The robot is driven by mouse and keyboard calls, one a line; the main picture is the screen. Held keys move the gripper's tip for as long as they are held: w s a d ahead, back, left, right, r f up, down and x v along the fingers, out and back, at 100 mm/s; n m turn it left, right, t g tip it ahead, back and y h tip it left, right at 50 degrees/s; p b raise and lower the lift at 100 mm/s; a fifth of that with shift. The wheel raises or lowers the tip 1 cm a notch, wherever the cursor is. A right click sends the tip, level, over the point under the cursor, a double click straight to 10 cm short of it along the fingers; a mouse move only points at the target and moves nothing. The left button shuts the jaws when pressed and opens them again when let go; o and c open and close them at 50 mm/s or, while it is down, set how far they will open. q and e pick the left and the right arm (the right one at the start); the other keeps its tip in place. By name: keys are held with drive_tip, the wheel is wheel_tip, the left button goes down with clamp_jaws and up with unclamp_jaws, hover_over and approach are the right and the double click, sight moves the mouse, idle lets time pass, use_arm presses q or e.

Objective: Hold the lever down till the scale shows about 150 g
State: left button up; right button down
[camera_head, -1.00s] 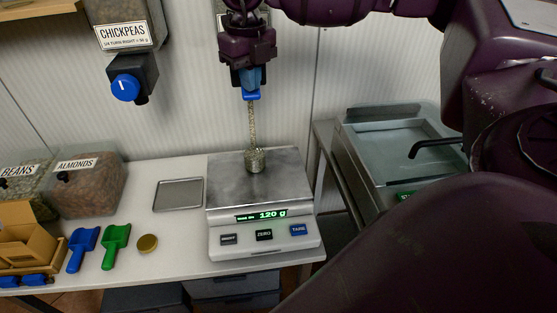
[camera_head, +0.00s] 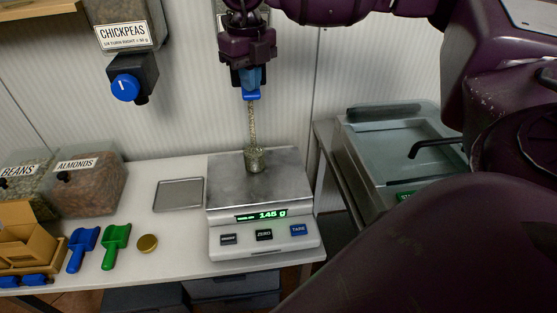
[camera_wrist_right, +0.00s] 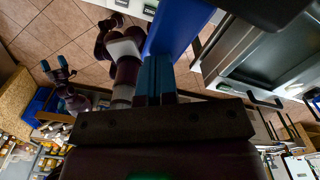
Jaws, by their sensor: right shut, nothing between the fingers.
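My right gripper (camera_head: 250,80) is shut and empty. Its fingertips are down on the blue lever (camera_head: 252,96) of the dispenser, mostly hidden behind my wrist. In the right wrist view its teal fingers (camera_wrist_right: 155,80) are together against the large blue lever (camera_wrist_right: 175,25). A thin stream of grains (camera_head: 252,125) falls from under the lever into a small clear jar (camera_head: 254,160) on the scale (camera_head: 285,185). The scale display (camera_head: 261,215) reads about 145 g; the last digit is slightly blurred. My left gripper (camera_wrist_right: 58,68) appears small in the right wrist view.
A chickpea dispenser (camera_head: 125,40) with a blue knob hangs at left. A grey tray (camera_head: 179,194), blue scoop (camera_head: 82,248), green scoop (camera_head: 116,246), brass lid (camera_head: 147,243) and almond bin (camera_head: 90,190) are on the counter.

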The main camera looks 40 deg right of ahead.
wheel_tip(320, 180, up, 8)
drive_tip(key=p, duration=0.4)
drive_tip(key=shift+f, duration=0.25)
